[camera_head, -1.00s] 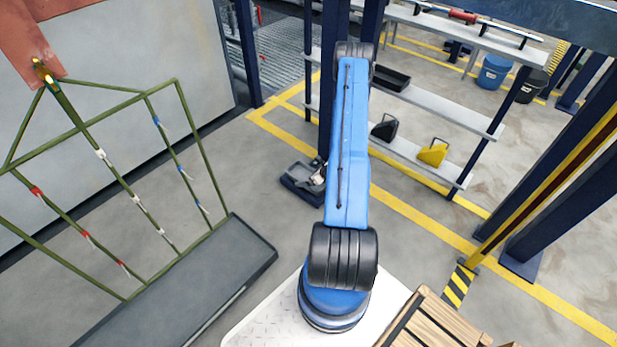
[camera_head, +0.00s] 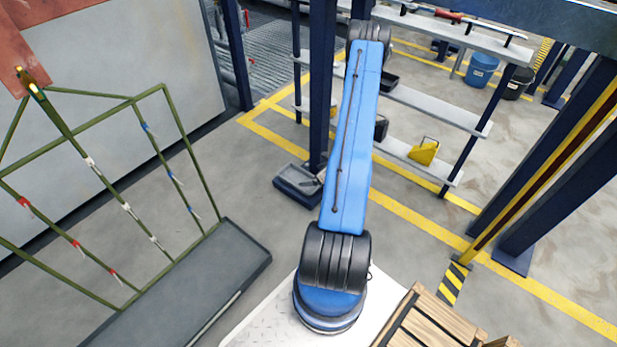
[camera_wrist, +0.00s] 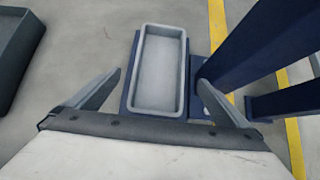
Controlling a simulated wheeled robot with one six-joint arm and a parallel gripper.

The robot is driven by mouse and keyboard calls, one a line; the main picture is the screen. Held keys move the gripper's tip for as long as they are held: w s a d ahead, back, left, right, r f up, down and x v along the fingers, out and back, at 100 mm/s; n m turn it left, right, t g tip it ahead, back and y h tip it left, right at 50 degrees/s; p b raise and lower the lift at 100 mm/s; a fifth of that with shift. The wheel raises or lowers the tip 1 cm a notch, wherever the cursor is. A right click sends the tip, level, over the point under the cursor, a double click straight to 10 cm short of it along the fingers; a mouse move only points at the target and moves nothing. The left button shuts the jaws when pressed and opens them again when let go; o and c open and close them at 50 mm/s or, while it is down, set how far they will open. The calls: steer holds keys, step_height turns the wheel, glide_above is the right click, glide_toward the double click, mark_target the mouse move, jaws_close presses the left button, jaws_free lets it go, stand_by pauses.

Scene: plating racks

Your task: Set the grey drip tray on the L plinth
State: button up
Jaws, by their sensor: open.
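The grey drip tray (camera_wrist: 160,72) is a shallow rectangular tray with a raised rim. It rests on a dark blue base (camera_wrist: 196,72) beside a blue post, and no letter shows on this base. In the head view, the tray (camera_head: 302,174) and blue base (camera_head: 290,189) are partly hidden by my arm. My gripper (camera_wrist: 160,80) is open, its fingers on either side of the tray's near end. I cannot tell how high the fingers are above it. In the head view my gripper is mostly hidden behind my arm.
A dark blue post (camera_head: 322,80) rises beside the base. A green frame rack (camera_head: 165,90) with a dark deck (camera_head: 190,290) stands at the left. Shelves (camera_head: 440,108) hold a yellow bin (camera_head: 424,152) and black bins. Open floor lies between rack and base.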

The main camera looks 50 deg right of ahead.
steer(key=w+a+r+n+y, duration=0.2)
steer(key=w+a+r+n, duration=0.25)
steer(key=r, duration=0.55)
steer(key=w+a+r+n+y, duration=0.25)
steer(key=w+a+r, duration=0.2)
steer(key=r, duration=0.45)
steer(key=a+r+n+g+y, duration=0.2)
steer(key=a+r+n, duration=0.8)
steer(key=a+r, duration=0.85)
steer(key=s+a+r+n+g+h, duration=0.2)
steer(key=s+a+r+n+g, duration=0.2)
steer(key=s+a+r+n, duration=0.8)
steer(key=s+a+r+n+t+h, duration=0.1)
steer(key=s+r+n+h, duration=0.1)
steer(key=s+r, duration=0.3)
steer(key=s+a+r+n+h, duration=0.1)
steer(key=s+r+n+h, duration=0.2)
steer(key=s, duration=1.1)
steer(key=shift+a+r+n+t, duration=0.2)
steer(key=shift+r+n+t, duration=0.2)
steer(key=shift+r+n, duration=0.35)
